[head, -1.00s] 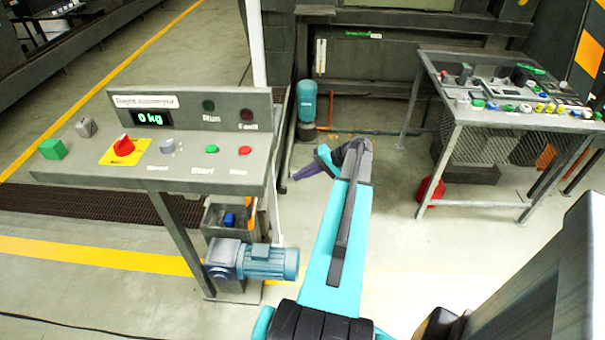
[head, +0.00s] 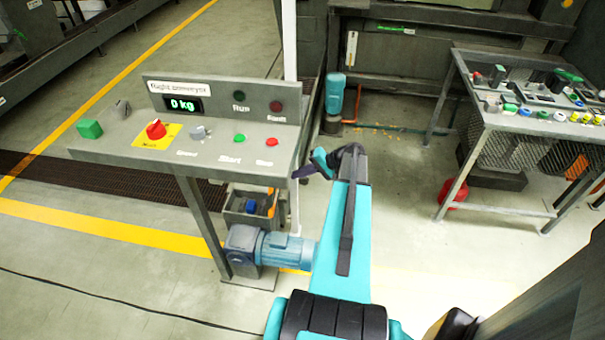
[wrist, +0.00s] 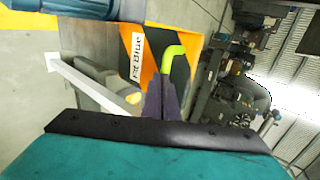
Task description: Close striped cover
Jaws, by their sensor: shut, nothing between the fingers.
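In the wrist view, an orange and black striped panel (wrist: 190,37), which appears to be the striped cover, stands just beyond my fingertips. It carries a white label and a bent yellow-green handle (wrist: 173,56). My gripper (wrist: 160,88) has purple fingers that are shut and empty, close below the handle. I cannot tell whether they touch it, or how far the cover stands open. In the head view my gripper (head: 302,171) is beside the right end of the control desk, pointing left. The cover cannot be made out there.
The control desk (head: 110,152) with buttons and a "0 kg" display stands at left. A blue motor (head: 285,252) and a small bin (head: 250,222) are below it, near my arm. A second button table (head: 500,118) stands at right.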

